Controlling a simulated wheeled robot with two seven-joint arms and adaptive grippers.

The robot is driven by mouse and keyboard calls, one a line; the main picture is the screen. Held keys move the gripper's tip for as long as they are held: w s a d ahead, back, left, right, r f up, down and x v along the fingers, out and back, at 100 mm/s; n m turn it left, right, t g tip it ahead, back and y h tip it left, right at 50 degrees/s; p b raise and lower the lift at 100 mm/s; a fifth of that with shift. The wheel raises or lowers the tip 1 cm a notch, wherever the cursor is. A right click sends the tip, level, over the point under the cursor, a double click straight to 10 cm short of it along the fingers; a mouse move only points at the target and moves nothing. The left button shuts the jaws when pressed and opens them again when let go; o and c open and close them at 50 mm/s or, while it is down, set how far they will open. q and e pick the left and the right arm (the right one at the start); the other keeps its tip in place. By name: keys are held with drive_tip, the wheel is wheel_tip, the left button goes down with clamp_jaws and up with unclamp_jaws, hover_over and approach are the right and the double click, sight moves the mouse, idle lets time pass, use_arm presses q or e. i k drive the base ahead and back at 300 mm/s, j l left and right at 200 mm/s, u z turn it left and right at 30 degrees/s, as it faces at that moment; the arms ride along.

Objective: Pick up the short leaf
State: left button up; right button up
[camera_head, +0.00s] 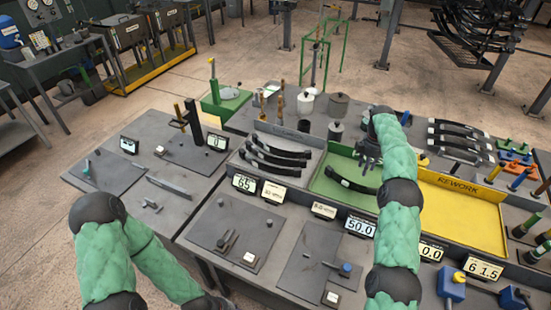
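A single dark curved leaf (350,180) lies in the green tray (325,190) in the middle of the bench. Several similar leaves (275,152) lie in the grey tray to its left, and more leaves (458,140) lie at the right. Which one is the short leaf is not marked clearly. My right gripper (368,166) points down over the far part of the green tray, close to the single leaf, with no leaf visibly held. Its finger opening is too small to tell. My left arm bends low at the left, its dark end (218,303) at the bottom edge.
A yellow tray (465,215) marked REWORK lies to the right of my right arm. Number displays (360,227) line the front of the trays. Small fixtures and posts stand on grey plates (235,235). Jars (337,105) stand behind the trays.

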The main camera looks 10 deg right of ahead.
sight(301, 163)
drive_tip(key=i+j+z, duration=0.1)
drive_tip(key=j, duration=0.2)
drive_tip(key=i+j+z, duration=0.1)
drive_tip(key=i+j, duration=0.15)
drive_tip(key=i+j+z, duration=0.1)
drive_tip(key=j, duration=0.35)
drive_tip(key=i+j+z, duration=0.1)
drive_tip(key=j, duration=0.25)
drive_tip(key=i+j+z, duration=0.1)
drive_tip(key=j, duration=0.25)
drive_tip(key=i, duration=0.1)
